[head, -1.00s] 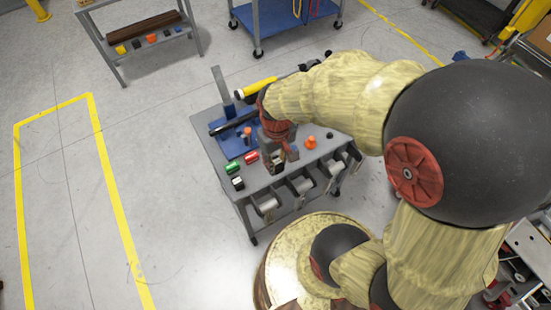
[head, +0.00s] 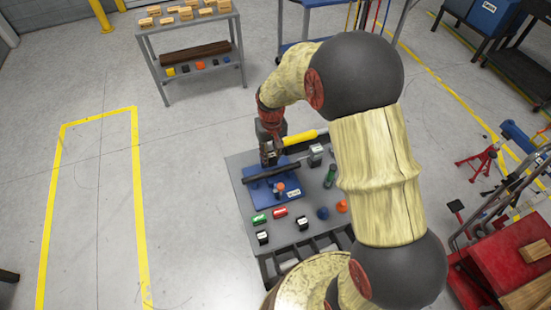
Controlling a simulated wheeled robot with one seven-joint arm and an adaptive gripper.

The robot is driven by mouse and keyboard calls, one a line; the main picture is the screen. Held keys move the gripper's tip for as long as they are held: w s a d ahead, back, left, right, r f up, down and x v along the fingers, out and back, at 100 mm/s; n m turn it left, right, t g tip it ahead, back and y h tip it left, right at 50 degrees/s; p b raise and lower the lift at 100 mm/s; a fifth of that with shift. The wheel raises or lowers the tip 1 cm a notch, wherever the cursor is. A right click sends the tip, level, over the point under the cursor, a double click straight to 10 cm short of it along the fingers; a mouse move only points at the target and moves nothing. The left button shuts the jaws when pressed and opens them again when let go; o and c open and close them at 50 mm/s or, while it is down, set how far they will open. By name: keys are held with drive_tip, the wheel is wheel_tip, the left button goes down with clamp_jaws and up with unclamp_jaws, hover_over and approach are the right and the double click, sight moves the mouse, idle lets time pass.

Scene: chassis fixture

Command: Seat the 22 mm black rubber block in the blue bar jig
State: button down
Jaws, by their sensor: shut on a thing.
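The blue bar jig (head: 292,196) lies on the grey bench, with a long black bar (head: 258,176) across it and a small orange-and-grey peg (head: 280,188) on its plate. My gripper (head: 268,161) is over the jig's far side, by the black bar. It is shut on a small dark piece, which I take to be the black rubber block; the fingers largely hide it. I cannot tell whether the piece touches the jig. Two black blocks with white labels (head: 263,237) (head: 302,223) stand at the bench's near side.
A green block (head: 259,220) and a red block (head: 280,213) lie just in front of the jig. A blue piece (head: 322,213) and an orange piece (head: 342,206) stand to the right. A yellow-handled tool (head: 300,138) lies behind. Floor left of the bench is clear.

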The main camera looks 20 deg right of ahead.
sight(272, 171)
drive_tip(key=shift+f+b, duration=1.4)
drive_tip(key=shift+f, duration=0.55)
drive_tip(key=shift+p, duration=0.4)
drive_tip(key=shift+f, duration=0.25)
drive_tip(key=shift+f+b, duration=0.35)
drive_tip(key=shift+f+b, duration=0.5)
drive_tip(key=shift+f, duration=0.5)
drive_tip(key=shift+s+f, duration=0.1)
